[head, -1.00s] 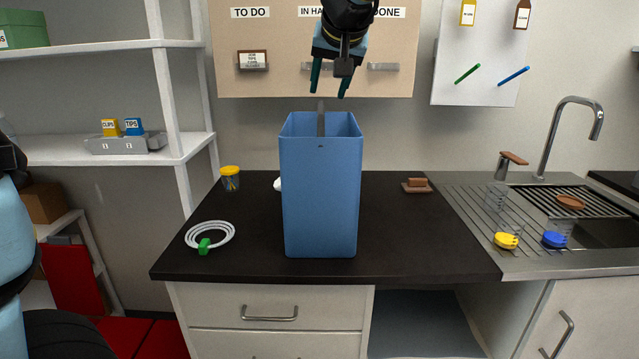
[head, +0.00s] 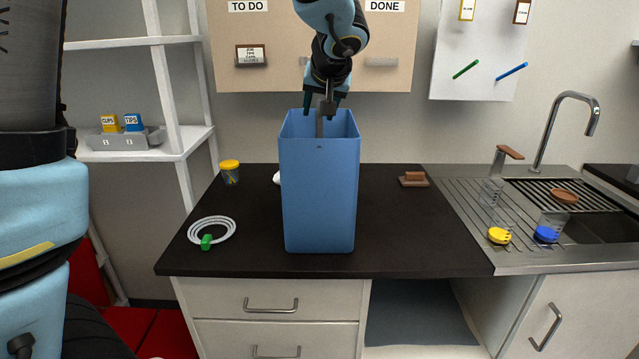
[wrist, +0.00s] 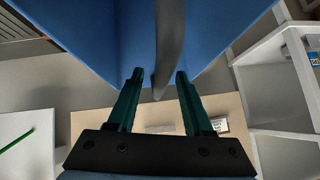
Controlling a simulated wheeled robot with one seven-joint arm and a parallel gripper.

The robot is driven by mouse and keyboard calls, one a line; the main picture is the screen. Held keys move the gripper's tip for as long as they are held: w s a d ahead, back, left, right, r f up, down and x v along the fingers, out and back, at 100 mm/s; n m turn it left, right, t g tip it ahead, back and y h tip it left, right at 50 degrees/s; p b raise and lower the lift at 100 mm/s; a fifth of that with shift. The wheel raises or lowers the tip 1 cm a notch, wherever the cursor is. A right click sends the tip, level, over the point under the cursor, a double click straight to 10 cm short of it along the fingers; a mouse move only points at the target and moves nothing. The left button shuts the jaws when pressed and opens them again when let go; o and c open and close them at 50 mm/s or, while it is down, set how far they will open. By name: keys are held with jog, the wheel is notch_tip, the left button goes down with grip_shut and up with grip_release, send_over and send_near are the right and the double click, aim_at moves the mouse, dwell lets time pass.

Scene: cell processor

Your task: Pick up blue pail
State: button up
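The blue pail (head: 320,200) stands upright on the dark counter. Its grey handle (head: 320,126) rises at the rim. My gripper (head: 323,104) is just above the rim, pointing down. In the wrist view my gripper (wrist: 158,75) has its two green fingers apart, and the grey handle (wrist: 169,45) passes between them in the picture. I cannot tell whether either finger touches it. The blue wall of the pail (wrist: 110,35) fills much of that view. The inside of the pail is mostly hidden.
On the counter (head: 395,250) are a coiled white cable (head: 212,229), a yellow-lidded jar (head: 230,173) and a brown block (head: 413,179). A white object is partly hidden behind the pail. A sink (head: 595,225) is at the right, white shelves (head: 140,155) at the left.

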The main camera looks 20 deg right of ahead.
grip_shut()
dwell(1.2)
